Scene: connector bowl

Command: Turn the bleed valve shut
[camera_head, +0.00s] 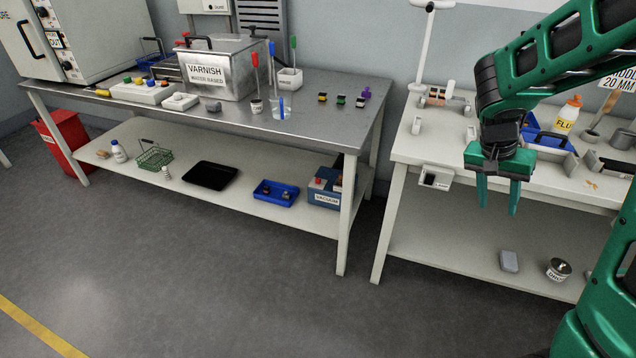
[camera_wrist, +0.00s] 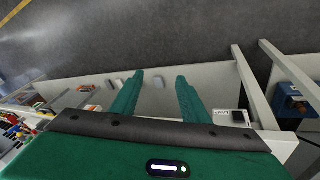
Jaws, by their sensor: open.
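A blue-grey box labelled VACUUM (camera_head: 325,199) stands at the right end of the left bench's lower shelf. A small red part (camera_head: 319,183) and a dark part show on its top; I cannot tell which, if either, is the bleed valve or how it is turned. A blue box, probably the same one, shows at the right edge of the wrist view (camera_wrist: 291,104). My gripper (camera_head: 498,203) is open and empty, fingers pointing down, in front of the right bench and well to the right of the box. Its two spread fingers also show in the wrist view (camera_wrist: 160,82).
A blue tray (camera_head: 262,198) with small parts sits left of the box, and a black tray (camera_head: 209,187) lies further left. The left bench's upper top (camera_head: 310,125) overhangs the shelf. A bench leg (camera_head: 347,215) stands close by. The floor in front is clear.

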